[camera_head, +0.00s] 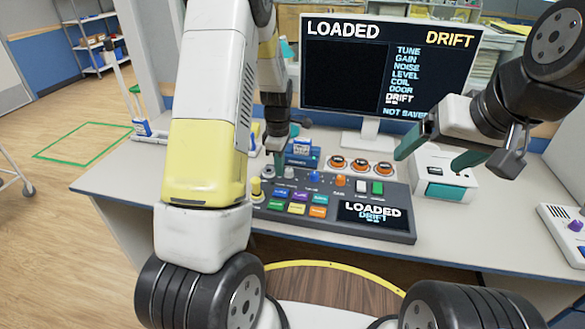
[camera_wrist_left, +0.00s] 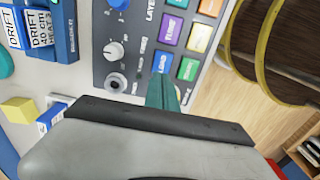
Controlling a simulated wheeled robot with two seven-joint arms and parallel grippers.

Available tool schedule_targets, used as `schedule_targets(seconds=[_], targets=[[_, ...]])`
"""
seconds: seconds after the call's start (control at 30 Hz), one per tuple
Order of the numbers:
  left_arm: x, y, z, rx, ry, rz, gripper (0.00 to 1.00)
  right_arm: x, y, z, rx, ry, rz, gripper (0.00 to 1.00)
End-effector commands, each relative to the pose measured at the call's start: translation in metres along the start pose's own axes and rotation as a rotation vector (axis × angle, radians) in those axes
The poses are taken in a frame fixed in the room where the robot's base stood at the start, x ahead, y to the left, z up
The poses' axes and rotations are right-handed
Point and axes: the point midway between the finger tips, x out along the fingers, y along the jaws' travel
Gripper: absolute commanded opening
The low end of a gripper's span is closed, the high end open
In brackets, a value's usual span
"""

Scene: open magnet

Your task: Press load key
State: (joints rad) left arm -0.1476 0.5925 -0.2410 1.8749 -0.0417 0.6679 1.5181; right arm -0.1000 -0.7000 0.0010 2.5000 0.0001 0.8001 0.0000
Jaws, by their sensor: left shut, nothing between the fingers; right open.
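The control console (camera_head: 335,228) lies on the desk with two rows of coloured keys. The blue load key (camera_head: 280,193) is the left key of its upper row; in the left wrist view it is the blue key labelled LOAD (camera_wrist_left: 163,62). My left gripper (camera_head: 281,168) is shut and empty, reaching down near the upper left of the console. In the left wrist view its teal fingertips (camera_wrist_left: 163,90) show just beside the load key; I cannot tell whether they touch it. My right gripper (camera_head: 437,155) is open and empty, in front of the monitor's lower right.
A monitor (camera_head: 342,75) reading LOADED and DRIFT stands behind the console. The console's small screen (camera_head: 371,214) reads the same. Orange-ringed knobs (camera_head: 361,165) sit behind the console, and a white box (camera_head: 440,187) stands right of them.

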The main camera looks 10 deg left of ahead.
Motion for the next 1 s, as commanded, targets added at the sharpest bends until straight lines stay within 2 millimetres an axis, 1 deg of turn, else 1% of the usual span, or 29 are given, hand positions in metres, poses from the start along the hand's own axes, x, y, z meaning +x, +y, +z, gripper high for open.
schedule_targets(seconds=[0.03,0.1,0.2,0.33,0.5,1.0], targets=[[-0.013,0.001,0.001,0.002,-0.001,0.006,0.00,0.000,0.000,0.000,0.001,0.000,0.000,0.85],[-0.027,0.002,0.002,0.003,-0.001,0.006,0.00,0.000,0.000,0.000,0.001,0.000,0.000,0.85],[-0.043,0.002,0.001,0.002,-0.001,0.005,0.00,0.000,0.000,0.000,0.001,0.000,0.000,0.85],[-0.055,0.002,0.001,0.003,-0.001,0.004,0.00,0.000,0.000,0.000,0.001,0.000,0.000,0.85],[-0.060,0.002,0.001,0.002,-0.001,0.002,0.00,0.000,0.000,0.000,0.001,0.000,0.000,0.85],[-0.059,0.002,0.001,0.002,-0.001,0.003,0.00,0.000,0.000,0.000,0.001,0.000,0.000,0.85]])
